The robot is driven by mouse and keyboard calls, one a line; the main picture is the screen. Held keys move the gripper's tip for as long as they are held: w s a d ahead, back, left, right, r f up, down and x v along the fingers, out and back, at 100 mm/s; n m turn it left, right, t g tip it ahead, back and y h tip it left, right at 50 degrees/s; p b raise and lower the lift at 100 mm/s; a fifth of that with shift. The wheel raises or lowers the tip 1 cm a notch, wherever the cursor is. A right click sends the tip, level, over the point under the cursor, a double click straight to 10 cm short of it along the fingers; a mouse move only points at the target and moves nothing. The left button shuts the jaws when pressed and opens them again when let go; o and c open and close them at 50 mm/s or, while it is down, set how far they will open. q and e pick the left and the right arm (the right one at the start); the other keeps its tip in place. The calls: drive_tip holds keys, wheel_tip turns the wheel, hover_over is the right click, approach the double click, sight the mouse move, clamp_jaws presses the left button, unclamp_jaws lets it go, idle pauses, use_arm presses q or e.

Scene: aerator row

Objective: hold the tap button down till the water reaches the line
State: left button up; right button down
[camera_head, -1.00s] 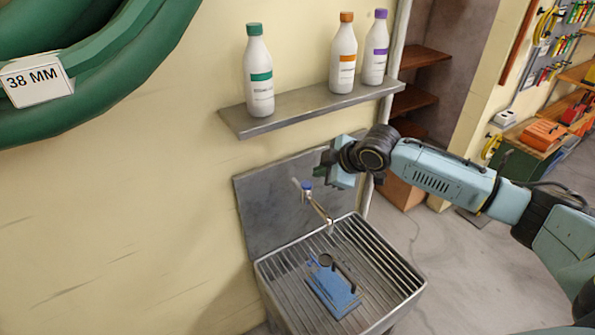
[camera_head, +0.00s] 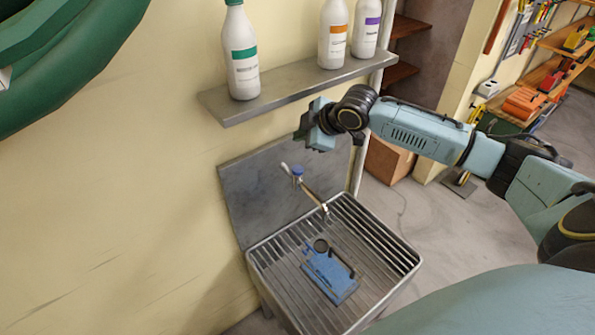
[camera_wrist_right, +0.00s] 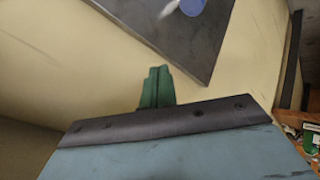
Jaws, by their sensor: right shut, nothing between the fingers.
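The tap (camera_head: 315,198) sticks out from the grey back plate above the sink, with a blue button (camera_head: 297,171) on top and a pale lever-like piece beside it. My right gripper (camera_head: 302,133) is above the tap, just under the shelf, apart from the button. In the right wrist view its green fingers (camera_wrist_right: 157,88) are shut and empty, and the blue button (camera_wrist_right: 192,5) shows at the top edge. A blue object (camera_head: 330,276) with a dark ring and a dark bar lies on the sink grating. I cannot make out a line or water. My left gripper is out of view.
A grey shelf (camera_head: 290,92) with three white bottles hangs above the tap, close to my right gripper. The ribbed sink (camera_head: 390,282) stands below. A pipe (camera_head: 357,165) runs down the wall beside them. A green hose coil (camera_head: 70,60) hangs at the left.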

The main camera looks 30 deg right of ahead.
drive_tip(key=b, duration=0.6)
hover_over(295, 166)
drive_tip(key=s, duration=0.2)
drive_tip(key=f, duration=0.6)
drive_tip(key=shift+s+d, duration=0.1)
drive_tip(key=shift+d, duration=0.2)
drive_tip(key=shift+f, duration=0.85)
drive_tip(key=shift+f, duration=0.2)
drive_tip(key=shift+f, duration=0.25)
drive_tip(key=shift+f, duration=0.6)
idle(4.3)
